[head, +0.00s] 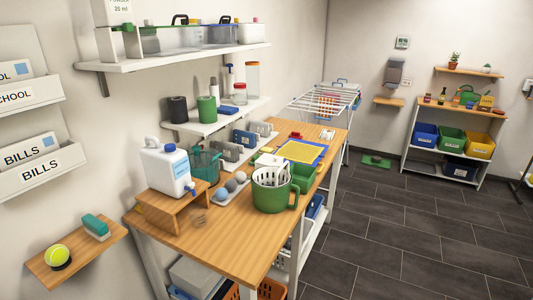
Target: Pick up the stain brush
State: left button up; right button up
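A small teal block with a pale underside (96,227) rests on a small wooden wall shelf (84,262) at the lower left. It looks like it could be the stain brush, but it is too small to be sure. No other brush is clear to me. Neither of my grippers shows in the head view.
A yellow-green ball (58,255) sits beside the teal block. Wall shelves stand above.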

aim_at(255, 157)
jog(key=i+l, duration=0.2)
jog(key=l, duration=0.25)
jog(key=i+l+u, duration=0.1)
jog(key=i+l, duration=0.15)
jog(key=l, duration=0.2)
jog(key=i+l+u, duration=0.1)
jog(key=l, duration=0.4)
jog(key=i+l, duration=0.3)
jog(key=l, duration=0.2)
jog(key=i+l+u, duration=0.1)
jog(key=l, duration=0.35)
jog(key=i+l, duration=0.25)
jog(key=l, duration=0.25)
jog(key=i+l+u, duration=0.15)
jog(key=l, duration=0.35)
jog(key=i+l, duration=0.15)
jog(key=l, duration=0.4)
